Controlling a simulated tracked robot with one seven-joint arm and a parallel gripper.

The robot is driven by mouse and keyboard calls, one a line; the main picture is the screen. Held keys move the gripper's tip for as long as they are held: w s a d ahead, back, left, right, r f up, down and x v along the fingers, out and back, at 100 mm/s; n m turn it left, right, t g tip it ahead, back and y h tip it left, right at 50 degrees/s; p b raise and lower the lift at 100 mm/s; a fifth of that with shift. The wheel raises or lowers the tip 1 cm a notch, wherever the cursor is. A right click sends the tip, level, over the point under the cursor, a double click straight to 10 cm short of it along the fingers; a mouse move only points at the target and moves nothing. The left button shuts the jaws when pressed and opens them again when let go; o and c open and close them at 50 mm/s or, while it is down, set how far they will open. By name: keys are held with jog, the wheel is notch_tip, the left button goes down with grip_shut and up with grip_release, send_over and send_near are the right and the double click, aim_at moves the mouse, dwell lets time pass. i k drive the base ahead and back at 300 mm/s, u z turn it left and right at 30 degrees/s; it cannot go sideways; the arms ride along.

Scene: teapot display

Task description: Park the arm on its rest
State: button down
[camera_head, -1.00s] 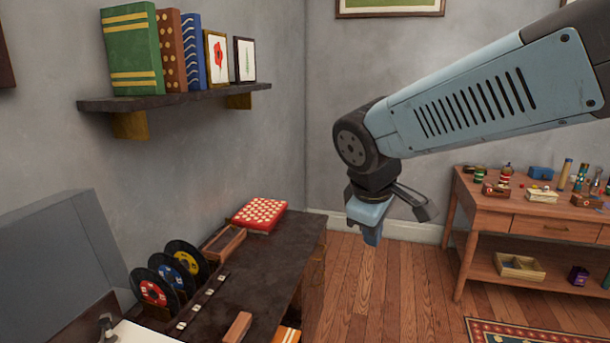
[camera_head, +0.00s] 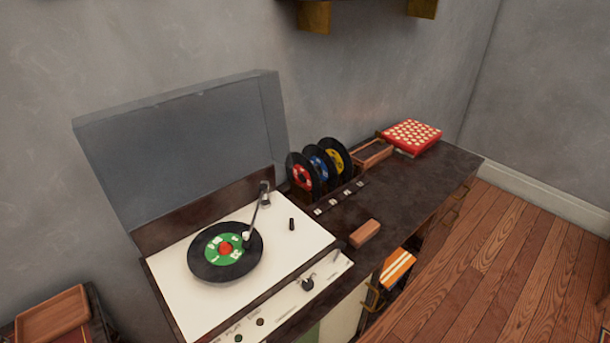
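The record player (camera_head: 310,245) stands open on the dark cabinet, its grey lid (camera_head: 190,150) raised. A black record with a green label (camera_head: 222,251) lies on it. The tonearm (camera_head: 255,213) runs from its pivot at the back right of the deck toward the record. Its pale head (camera_head: 246,236) is over the right part of the record; I cannot tell whether it touches. A small black upright peg (camera_head: 291,224) stands on the deck to the right of the tonearm, apart from it. I cannot tell if it is the rest. My gripper is out of view.
A brown block (camera_head: 365,233), a wooden tray (camera_head: 372,154) and a red dotted box (camera_head: 411,136) lie there. A wooden tray (camera_head: 52,315) is at lower left.

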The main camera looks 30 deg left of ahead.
aim_at(263, 188)
jog(key=z, duration=1.05)
jog(key=i, duration=0.1)
jog(key=u, duration=2.95)
jog(key=k, duration=0.9)
jog(key=u, duration=0.2)
jog(key=i, duration=0.9)
jog(key=z, duration=0.1)
